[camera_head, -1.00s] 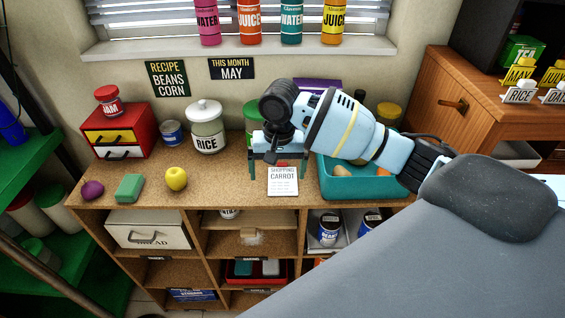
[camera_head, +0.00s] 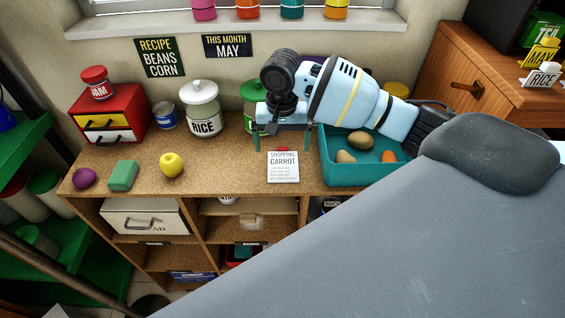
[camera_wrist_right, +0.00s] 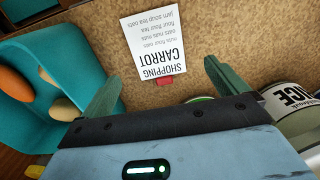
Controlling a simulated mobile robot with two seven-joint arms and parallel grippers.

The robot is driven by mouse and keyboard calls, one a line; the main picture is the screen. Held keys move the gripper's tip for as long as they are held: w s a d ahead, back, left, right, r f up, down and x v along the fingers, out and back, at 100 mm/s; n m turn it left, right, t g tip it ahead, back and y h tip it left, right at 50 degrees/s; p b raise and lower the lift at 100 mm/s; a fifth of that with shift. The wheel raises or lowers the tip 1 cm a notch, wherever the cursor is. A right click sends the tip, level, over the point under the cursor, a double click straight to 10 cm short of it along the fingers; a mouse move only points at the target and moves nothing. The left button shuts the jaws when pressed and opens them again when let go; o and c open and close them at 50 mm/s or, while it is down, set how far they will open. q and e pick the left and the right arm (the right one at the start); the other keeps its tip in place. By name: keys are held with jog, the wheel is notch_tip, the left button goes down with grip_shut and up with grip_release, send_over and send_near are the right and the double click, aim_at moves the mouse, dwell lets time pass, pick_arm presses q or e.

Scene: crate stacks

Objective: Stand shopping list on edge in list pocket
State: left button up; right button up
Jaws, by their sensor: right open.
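The shopping list (camera_head: 283,168) is a white card with a red tab at its top edge. It lies flat on the wooden counter near the front edge, left of the teal bin. It also shows upside down in the right wrist view (camera_wrist_right: 153,45). My right gripper (camera_head: 282,140) is at the list's far side, above the counter. In the right wrist view its green fingers (camera_wrist_right: 165,70) are open and apart, with the red tab (camera_wrist_right: 165,82) between them. The fingers hold nothing. I cannot make out the list pocket. My left gripper is not in view.
The teal bin (camera_head: 352,176) with potatoes and a carrot stands right of the list. A rice jar (camera_head: 203,112), yellow apple (camera_head: 172,164), green block (camera_head: 123,176) and red drawer box (camera_head: 110,114) are to the left. Open cubbies lie below. Counter between apple and list is clear.

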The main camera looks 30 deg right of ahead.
aim_at(283, 162)
notch_tip(283, 162, down, 5)
jog(key=shift+d+f, duration=0.1)
jog(key=shift+d, duration=0.05)
jog(key=c, duration=1.1)
